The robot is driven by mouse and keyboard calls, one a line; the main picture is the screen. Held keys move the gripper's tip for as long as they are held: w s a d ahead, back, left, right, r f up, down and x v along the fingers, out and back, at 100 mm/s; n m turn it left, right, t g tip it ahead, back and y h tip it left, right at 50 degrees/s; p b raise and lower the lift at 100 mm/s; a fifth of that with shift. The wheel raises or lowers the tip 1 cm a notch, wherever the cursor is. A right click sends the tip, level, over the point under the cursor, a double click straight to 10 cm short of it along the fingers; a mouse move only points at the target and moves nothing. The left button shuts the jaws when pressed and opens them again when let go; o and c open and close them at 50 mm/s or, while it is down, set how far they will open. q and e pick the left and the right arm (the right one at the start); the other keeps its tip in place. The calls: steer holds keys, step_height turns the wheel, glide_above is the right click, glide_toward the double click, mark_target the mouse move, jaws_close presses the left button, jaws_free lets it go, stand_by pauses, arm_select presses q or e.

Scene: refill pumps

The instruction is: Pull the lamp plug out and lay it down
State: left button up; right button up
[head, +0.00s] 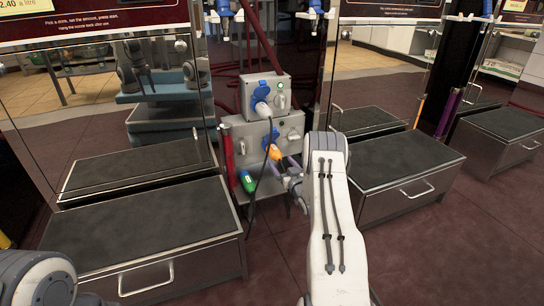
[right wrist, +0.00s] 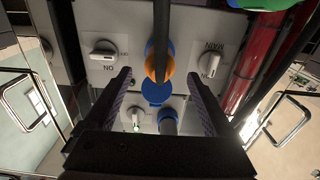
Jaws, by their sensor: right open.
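A grey socket unit of two stacked boxes (head: 257,129) stands between the pump cabinets. Its upper box has a blue socket with a pale blue-white plug (head: 262,108) in it. An orange plug (head: 273,152) sits at a blue socket on the lower box; in the right wrist view the orange plug (right wrist: 157,68) has a thick black cable in front. A green-ended plug (head: 247,182) is low on the left. No label shows which plug is the lamp's. My right gripper (head: 282,168) is open at the orange plug, fingers on either side with gaps. My left gripper is out of view.
Rotary switches (right wrist: 103,54) and (right wrist: 208,64) flank the orange plug. Red hoses (right wrist: 268,57) run close by. A thin black cable (head: 256,190) hangs before the unit. Dark-topped metal drawer boxes (head: 145,235) and (head: 390,172) stand left and right, with floor between.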

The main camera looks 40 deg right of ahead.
mark_target(279, 160)
steer(key=shift+b+x, duration=0.95)
steer(key=shift+x, duration=1.3)
steer(key=shift+r, duration=0.1)
jaws_close()
steer(key=shift+p+v, duration=1.55)
steer(key=shift+v, duration=0.4)
steer(key=shift+p+v, duration=0.6)
steer(key=shift+v, duration=0.45)
